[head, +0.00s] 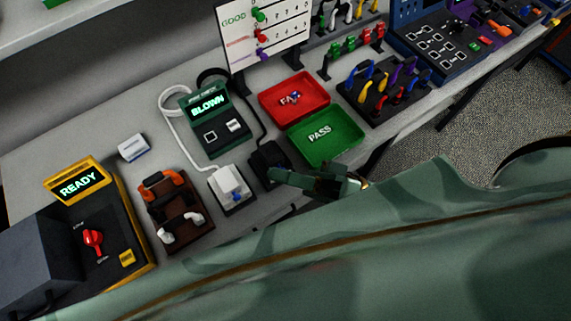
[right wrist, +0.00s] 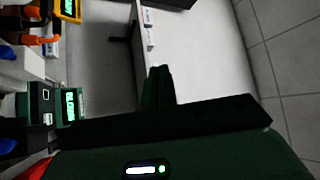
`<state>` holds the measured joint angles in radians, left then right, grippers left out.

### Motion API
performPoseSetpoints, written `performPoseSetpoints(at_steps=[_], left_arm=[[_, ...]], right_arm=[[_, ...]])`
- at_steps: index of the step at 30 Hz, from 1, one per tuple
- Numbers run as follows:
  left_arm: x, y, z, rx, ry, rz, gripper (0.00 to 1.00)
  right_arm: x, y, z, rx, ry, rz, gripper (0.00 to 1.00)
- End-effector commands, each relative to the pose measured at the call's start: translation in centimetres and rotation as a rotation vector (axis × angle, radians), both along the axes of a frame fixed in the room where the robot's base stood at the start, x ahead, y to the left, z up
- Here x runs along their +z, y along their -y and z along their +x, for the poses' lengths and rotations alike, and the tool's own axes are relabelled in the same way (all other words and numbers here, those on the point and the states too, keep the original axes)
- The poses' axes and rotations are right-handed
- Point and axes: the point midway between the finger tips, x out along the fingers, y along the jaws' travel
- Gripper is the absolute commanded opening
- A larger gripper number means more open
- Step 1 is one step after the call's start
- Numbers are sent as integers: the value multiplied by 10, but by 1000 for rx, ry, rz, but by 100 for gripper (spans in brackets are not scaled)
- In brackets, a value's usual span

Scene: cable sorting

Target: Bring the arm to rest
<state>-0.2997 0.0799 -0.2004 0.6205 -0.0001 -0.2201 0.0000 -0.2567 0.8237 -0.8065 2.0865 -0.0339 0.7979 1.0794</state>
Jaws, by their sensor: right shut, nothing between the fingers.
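My right gripper (head: 282,176) shows in the head view at the front edge of the bench, beside a black block (head: 268,160) and below the green PASS tray (head: 333,138). I cannot tell whether it touches the block. In the right wrist view its dark fingers (right wrist: 158,82) are together with nothing between them. My own green body covers the lower right of the head view. My left gripper is not in view.
The bench holds a tester reading BLOWN (head: 213,131), a yellow unit reading READY (head: 78,181), a red FAIL tray (head: 290,99), a brown holder (head: 178,214) and a cable rack (head: 385,95). Open floor (head: 440,125) lies at the right.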

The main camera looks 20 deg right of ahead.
Motion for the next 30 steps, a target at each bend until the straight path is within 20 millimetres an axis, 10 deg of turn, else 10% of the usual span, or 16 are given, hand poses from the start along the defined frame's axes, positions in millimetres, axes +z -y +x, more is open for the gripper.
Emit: performPoseSetpoints(at_steps=[12,19,24,30], left_arm=[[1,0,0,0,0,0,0],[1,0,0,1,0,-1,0],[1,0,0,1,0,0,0],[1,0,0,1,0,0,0]], right_arm=[[1,-7,0,-35,32,-51,0],[-20,-21,53,-348,267,-589,0],[-51,29,95,-554,342,-1226,0],[-78,108,93,-539,259,-1802,0]])
